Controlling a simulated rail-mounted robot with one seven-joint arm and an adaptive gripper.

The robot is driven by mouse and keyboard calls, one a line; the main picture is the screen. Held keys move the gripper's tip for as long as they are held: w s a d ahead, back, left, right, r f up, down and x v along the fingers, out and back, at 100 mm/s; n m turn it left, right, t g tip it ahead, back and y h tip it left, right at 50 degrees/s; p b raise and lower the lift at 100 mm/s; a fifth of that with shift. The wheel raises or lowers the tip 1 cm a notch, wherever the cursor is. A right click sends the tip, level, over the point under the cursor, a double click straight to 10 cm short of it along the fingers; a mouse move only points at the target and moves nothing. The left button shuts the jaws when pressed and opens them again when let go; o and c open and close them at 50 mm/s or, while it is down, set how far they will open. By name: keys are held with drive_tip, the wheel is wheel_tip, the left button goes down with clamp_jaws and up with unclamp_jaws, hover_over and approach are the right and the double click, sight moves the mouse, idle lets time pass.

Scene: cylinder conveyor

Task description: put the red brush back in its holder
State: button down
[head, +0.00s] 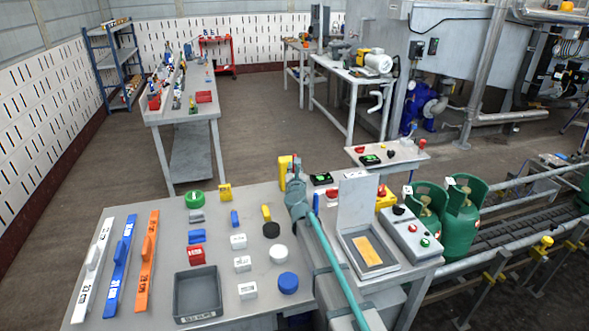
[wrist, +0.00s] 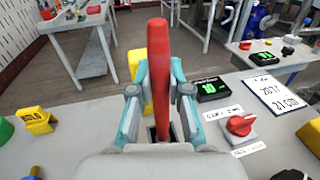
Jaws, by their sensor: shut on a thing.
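The red brush (wrist: 160,55) stands roughly upright in the wrist view, its long red handle rising between my fingers. My gripper (wrist: 159,92) is shut on it, one teal-and-grey finger on each side. In the head view my gripper (head: 297,190) is at the back edge of the near table, next to a yellow block. The brush itself is not clear there. A dark, box-like opening (wrist: 173,131) shows below the fingers in the wrist view; it may be the holder. The brush's lower end is hidden, so I cannot tell whether it is inside.
The yellow block (head: 284,170) stands just behind the brush. A green display (wrist: 210,88) and a red knob (wrist: 239,125) are to the right, a yellow HOLD block (wrist: 37,120) to the left. A grey tray (head: 198,293) and several small blocks cover the near table (head: 140,203).

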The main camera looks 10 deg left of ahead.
drive_tip(key=shift+f, duration=0.3)
drive_tip(key=c, duration=1)
unclamp_jaws()
drive_tip(key=shift+c, duration=0.2)
drive_tip(key=shift+s, duration=0.1)
